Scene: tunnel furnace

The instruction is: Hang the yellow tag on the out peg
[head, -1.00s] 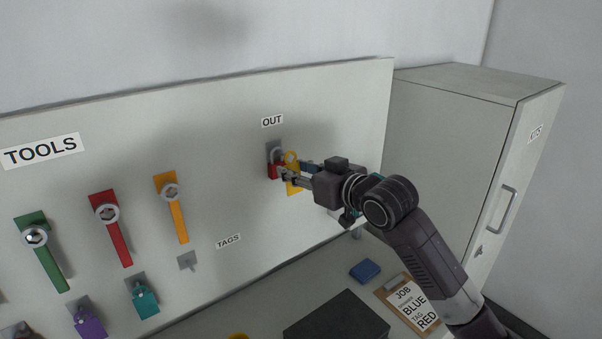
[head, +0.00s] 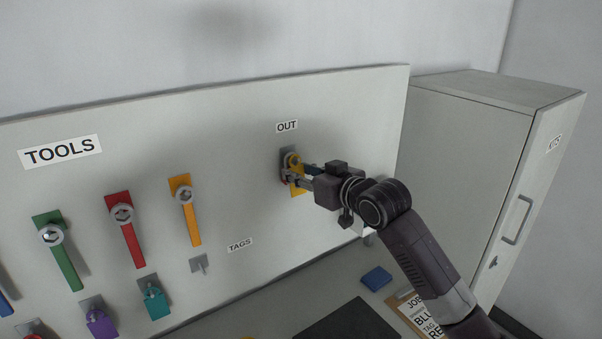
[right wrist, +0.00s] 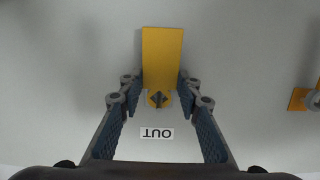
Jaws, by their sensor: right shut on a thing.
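The yellow tag (head: 297,185) is upright between the fingers of my right gripper (head: 292,176), in front of the out peg's grey plate (head: 283,155) under the OUT label. In the right wrist view, which is upside down, the yellow tag (right wrist: 162,55) sits between the two fingertips of my right gripper (right wrist: 159,84). Its eye (right wrist: 158,98) lines up with a grey, dark-centred part of the peg. I cannot tell whether the peg passes through the eye. My left gripper is out of view.
The board (head: 340,120) carries an orange wrench (head: 187,212), a red wrench (head: 127,230) and a green wrench (head: 62,255). An empty peg (head: 200,263) is by the TAGS label. Teal (head: 155,301) and purple (head: 101,321) tags hang lower left. A cabinet (head: 470,150) stands right.

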